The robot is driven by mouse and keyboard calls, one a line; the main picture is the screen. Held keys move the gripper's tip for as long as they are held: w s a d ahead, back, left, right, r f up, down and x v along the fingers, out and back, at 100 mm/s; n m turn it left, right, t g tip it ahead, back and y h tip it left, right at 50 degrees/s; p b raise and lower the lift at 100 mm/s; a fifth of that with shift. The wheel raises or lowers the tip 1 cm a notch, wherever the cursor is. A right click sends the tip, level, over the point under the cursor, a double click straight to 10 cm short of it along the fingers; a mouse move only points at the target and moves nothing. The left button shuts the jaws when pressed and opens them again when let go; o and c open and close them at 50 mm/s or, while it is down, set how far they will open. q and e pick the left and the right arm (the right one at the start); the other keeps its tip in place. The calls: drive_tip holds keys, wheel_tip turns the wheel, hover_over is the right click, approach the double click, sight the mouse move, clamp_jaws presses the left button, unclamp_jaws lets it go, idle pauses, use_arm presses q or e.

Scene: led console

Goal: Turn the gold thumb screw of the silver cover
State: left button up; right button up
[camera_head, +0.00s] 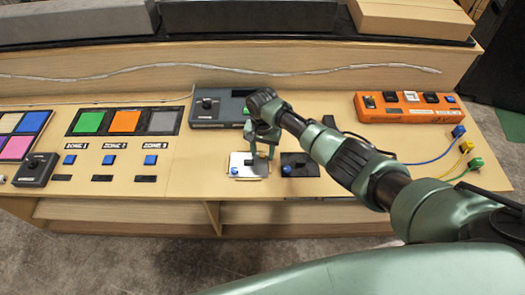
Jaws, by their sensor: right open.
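The silver cover (240,159) is a small plate on the front part of the console top, with a blue knob at its front left corner. My right gripper (262,153) is open, fingers pointing down, over the right part of the silver cover. Whether the fingers touch anything there is too small to tell. I cannot make out the gold thumb screw; the fingers hide part of that area. My left gripper is not in view.
A dark plate (309,168) with a blue knob sits just right of the silver cover. A grey box (215,111) with a dial stands behind. An orange switch box (405,116) and coloured cables are at right. Zone panels (124,122) and blue buttons lie left.

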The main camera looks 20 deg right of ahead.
clamp_jaws()
